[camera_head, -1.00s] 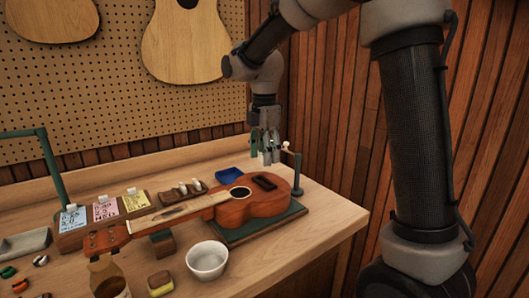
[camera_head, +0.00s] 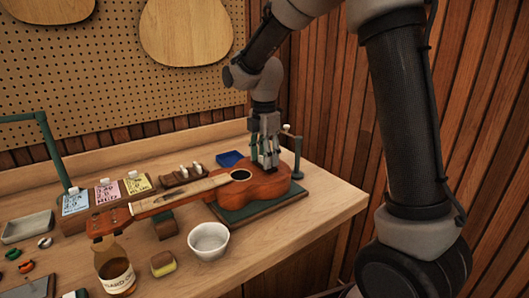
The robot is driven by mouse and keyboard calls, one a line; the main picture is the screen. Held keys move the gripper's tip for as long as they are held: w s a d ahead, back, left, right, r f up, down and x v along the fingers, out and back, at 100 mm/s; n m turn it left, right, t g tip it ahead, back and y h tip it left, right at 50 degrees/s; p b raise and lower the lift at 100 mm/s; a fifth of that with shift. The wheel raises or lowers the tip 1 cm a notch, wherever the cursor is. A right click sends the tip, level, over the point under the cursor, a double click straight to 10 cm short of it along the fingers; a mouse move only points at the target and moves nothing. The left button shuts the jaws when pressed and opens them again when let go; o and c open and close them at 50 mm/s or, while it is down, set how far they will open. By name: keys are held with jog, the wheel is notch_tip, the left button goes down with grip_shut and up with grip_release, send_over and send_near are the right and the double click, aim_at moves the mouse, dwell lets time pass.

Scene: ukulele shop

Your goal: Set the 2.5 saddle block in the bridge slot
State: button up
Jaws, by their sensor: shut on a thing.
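The ukulele (camera_head: 232,192) lies on a green mat (camera_head: 285,201), its neck pointing left. My gripper (camera_head: 268,166) points down over the right part of its body, at the bridge. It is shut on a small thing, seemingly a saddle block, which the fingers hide. The dark bridge and its slot are also hidden behind the fingers, so I cannot tell whether the block touches the slot. A wooden rack (camera_head: 170,181) with small pale blocks (camera_head: 183,169) stands behind the neck.
A post with a pale knob (camera_head: 298,160) stands close right of my gripper. A blue tray (camera_head: 230,158) lies behind the ukulele. A white bowl (camera_head: 209,242), a sponge block (camera_head: 163,264) and a bottle (camera_head: 115,268) stand in front. The table's right front is clear.

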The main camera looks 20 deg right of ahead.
dwell(0.7)
jog(key=o, duration=0.9)
jog(key=shift+o, duration=0.3)
jog(key=shift+o, duration=1.2)
jog(key=shift+r, duration=3.55)
